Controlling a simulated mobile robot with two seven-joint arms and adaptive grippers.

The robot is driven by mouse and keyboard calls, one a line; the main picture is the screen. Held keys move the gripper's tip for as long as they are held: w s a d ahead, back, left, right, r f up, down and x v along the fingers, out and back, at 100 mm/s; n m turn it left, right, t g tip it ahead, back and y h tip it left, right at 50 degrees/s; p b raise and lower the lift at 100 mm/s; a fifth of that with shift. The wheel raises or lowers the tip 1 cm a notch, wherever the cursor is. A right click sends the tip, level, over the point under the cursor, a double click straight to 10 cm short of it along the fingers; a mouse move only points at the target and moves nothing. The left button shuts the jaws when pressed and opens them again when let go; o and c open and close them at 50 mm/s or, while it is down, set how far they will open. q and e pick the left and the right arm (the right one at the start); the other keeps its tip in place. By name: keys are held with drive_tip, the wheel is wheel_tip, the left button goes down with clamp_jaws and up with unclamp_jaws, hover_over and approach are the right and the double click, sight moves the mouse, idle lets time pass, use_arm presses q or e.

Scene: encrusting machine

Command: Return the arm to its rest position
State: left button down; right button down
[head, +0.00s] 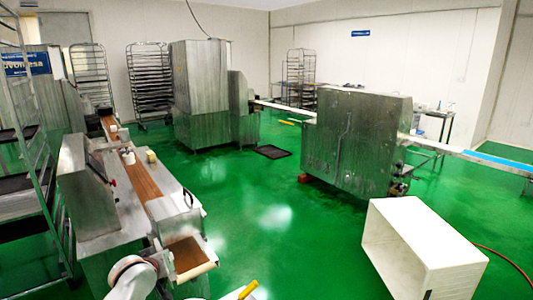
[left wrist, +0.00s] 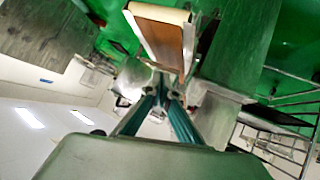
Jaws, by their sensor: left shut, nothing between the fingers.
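Beyond the fingertips the end of the brown conveyor belt (left wrist: 163,42) shows. I cannot tell how far the fingers are from it. My right gripper is in neither view.
The steel encrusting machine (head: 88,190) stands at the left, with small pale items on its belt. A wire rack (head: 32,180) is at the far left. A white box (head: 425,245) stands at lower right. Green floor (head: 275,200) is open between them.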

use_arm(q)
drive_tip(key=s+a+f+m+g+y, duration=0.1)
drive_tip(key=s+f+m, duration=0.25)
drive_tip(key=s, duration=0.55)
drive_tip(key=s+a+f+m+g+y, duration=0.15)
drive_tip(key=s+f, duration=0.25)
drive_tip(key=s, duration=0.6)
drive_tip(key=s+a+m+g, duration=0.25)
drive_tip(key=s+m, duration=0.45)
drive_tip(key=s, duration=1.3)
drive_tip(key=w+d+f+n+t+h, duration=0.1)
drive_tip(key=d+f+n+t+h, duration=0.2)
drive_tip(key=d+f, duration=1.1)
drive_tip(key=f+t+h, duration=0.1)
drive_tip(key=h, duration=0.1)
drive_tip(key=shift+w+f+h, duration=0.15)
drive_tip(key=shift+w+h, duration=0.15)
drive_tip(key=shift+h, duration=0.05)
